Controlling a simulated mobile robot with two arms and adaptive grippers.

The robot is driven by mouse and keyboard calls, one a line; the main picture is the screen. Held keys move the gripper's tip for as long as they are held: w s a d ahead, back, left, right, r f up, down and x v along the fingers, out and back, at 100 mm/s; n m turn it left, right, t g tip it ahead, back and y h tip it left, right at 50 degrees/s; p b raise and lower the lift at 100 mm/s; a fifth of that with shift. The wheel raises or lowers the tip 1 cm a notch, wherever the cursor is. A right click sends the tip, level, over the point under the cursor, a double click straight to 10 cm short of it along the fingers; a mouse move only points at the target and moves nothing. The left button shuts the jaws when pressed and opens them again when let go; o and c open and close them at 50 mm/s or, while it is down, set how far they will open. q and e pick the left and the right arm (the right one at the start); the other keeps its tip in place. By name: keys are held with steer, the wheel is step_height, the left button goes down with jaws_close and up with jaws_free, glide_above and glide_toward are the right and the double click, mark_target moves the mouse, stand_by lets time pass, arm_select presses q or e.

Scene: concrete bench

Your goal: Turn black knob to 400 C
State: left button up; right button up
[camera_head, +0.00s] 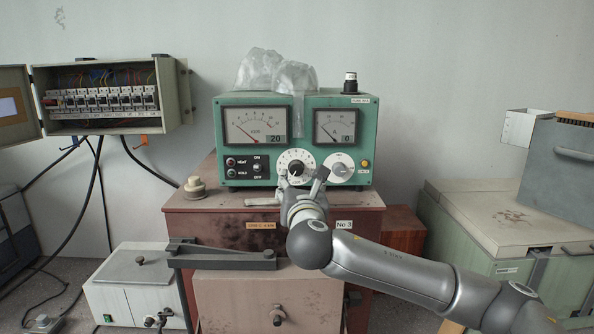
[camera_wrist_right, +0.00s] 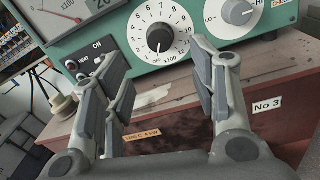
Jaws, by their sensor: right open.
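The black knob (camera_head: 296,168) sits at the centre of a white dial on the green control box (camera_head: 300,110). In the right wrist view the knob (camera_wrist_right: 160,40) is in the middle of the numbered dial, which is marked x100 and OFF. The left meter's display (camera_head: 275,139) reads 20. My right gripper (camera_head: 302,180) is in front of the dial; in the right wrist view its fingers (camera_wrist_right: 165,85) are spread wide, with the knob beyond and between them and nothing held. I cannot see contact with the knob. My left gripper is not in view.
A second knob (camera_head: 341,169) is right of the dial, and HEAT and HOLD buttons (camera_head: 230,168) are left. The box stands on a brown cabinet (camera_head: 215,225). A plastic bag (camera_head: 275,72) lies on top. A pale knob-shaped object (camera_head: 194,188) is left of the box.

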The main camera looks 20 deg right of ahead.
mark_target(296, 171)
steer(key=p+x, duration=0.3)
steer(key=x, duration=0.4)
steer(key=shift+w+r, duration=0.1)
steer(key=shift+w, duration=0.55)
steer(key=c, duration=1)
